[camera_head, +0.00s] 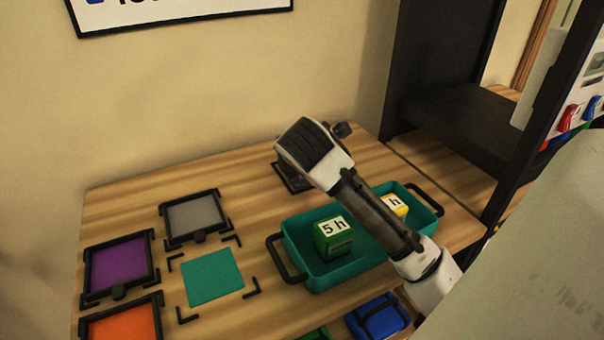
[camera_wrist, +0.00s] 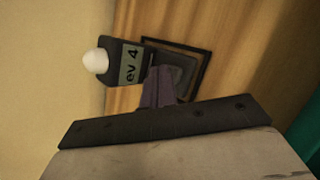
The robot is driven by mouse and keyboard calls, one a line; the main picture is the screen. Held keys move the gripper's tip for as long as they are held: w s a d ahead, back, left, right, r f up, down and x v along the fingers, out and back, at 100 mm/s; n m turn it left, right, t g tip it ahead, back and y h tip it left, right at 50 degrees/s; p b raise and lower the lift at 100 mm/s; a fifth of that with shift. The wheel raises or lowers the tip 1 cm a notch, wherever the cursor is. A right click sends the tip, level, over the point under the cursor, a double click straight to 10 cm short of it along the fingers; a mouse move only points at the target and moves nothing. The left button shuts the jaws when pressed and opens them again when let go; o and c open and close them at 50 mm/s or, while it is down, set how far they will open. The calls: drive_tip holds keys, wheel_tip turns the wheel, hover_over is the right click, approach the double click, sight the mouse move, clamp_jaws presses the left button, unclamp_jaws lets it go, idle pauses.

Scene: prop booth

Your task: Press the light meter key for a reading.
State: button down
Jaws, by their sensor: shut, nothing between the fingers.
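The light meter (camera_wrist: 127,66) shows in the wrist view as a dark head with a white dome and a pale display reading "ev 4". Beside it, a dark grey pad (camera_wrist: 183,70) sits in a black square frame on the wood, partly covered by my fingers. My gripper (camera_wrist: 160,72) is shut and empty, its tips over the near side of that pad beside the display. I cannot tell whether they touch it. In the head view my wrist hides most of the meter; a dark base (camera_head: 291,181) shows below it.
A teal tray (camera_head: 318,282) under my forearm holds a green "5 h" block (camera_head: 333,238) and a yellow block (camera_head: 394,205). Framed grey (camera_head: 195,215), purple (camera_head: 118,264) and orange panels lie left. A wall stands behind; a dark shelf (camera_head: 470,125) is right.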

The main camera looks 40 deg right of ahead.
drive_tip(key=shift+f+b, duration=0.45)
idle(0.5)
drive_tip(key=shift+r, duration=0.1)
drive_tip(key=shift+r+p, duration=0.65)
drive_tip(key=shift+r, duration=0.1)
drive_tip(key=shift+r+p, duration=1.75)
drive_tip(key=shift+r, duration=0.8)
